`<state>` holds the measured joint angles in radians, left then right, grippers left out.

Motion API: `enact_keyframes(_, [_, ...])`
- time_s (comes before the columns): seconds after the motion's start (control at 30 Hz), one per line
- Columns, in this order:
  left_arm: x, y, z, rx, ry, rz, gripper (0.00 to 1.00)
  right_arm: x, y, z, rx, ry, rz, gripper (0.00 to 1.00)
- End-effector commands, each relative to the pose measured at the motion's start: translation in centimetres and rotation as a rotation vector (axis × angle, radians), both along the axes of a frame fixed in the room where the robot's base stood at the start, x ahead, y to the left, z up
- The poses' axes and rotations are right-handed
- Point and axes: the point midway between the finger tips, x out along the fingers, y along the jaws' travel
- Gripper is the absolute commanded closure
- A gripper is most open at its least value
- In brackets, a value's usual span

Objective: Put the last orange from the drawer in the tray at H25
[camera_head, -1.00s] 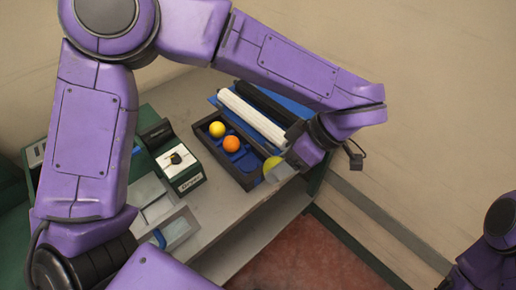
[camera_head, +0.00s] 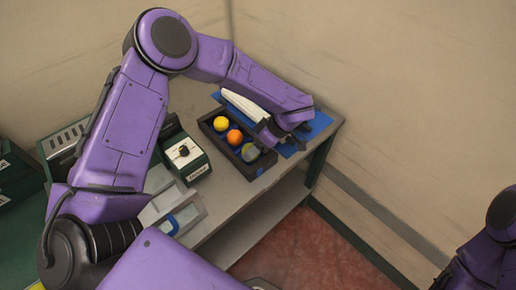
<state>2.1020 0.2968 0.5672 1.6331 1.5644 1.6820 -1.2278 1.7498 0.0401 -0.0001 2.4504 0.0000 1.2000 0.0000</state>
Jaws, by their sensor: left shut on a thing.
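A dark tray (camera_head: 213,144) with blue inside sits on the bench. A yellow fruit (camera_head: 221,124) lies at its far end and an orange fruit (camera_head: 234,137) lies in its middle. My left gripper (camera_head: 252,147) is shut on a third, yellowish fruit (camera_head: 250,154) at the tray's near right end. A grey finger partly covers this fruit. I cannot tell whether it touches the tray floor. No open drawer can be made out, and no H25 label is readable. Of my right arm only purple links show at the right edge; its gripper is out of view.
A white roll (camera_head: 245,105) lies on a blue mat (camera_head: 319,122) behind the tray, close to my left arm. Clear containers (camera_head: 180,214) lie in front. The bench's front edge (camera_head: 222,222) is free.

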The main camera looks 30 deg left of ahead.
Motion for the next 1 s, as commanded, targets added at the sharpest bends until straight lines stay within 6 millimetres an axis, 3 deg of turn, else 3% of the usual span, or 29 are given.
enact_keyframes(0.77, [0.1,-0.2,-1.8,0.000,-0.003,-0.002,0.81,0.0,0.0,-0.1,0.000,-0.001,0.000,0.57])
enact_keyframes(0.8, [0.1,-0.2,-1.8,-0.001,-0.002,-0.002,0.38,0.0,0.0,-0.1,-0.001,-0.001,0.000,0.57])
enact_keyframes(0.83, [0.1,-0.1,-1.8,-0.001,-0.002,-0.002,0.34,0.0,0.0,-0.1,-0.001,-0.001,0.000,0.57])
enact_keyframes(1.0, [0.0,-0.1,-1.8,0.000,-0.003,-0.001,0.34,0.0,0.0,-0.1,-0.001,-0.001,0.000,0.57])
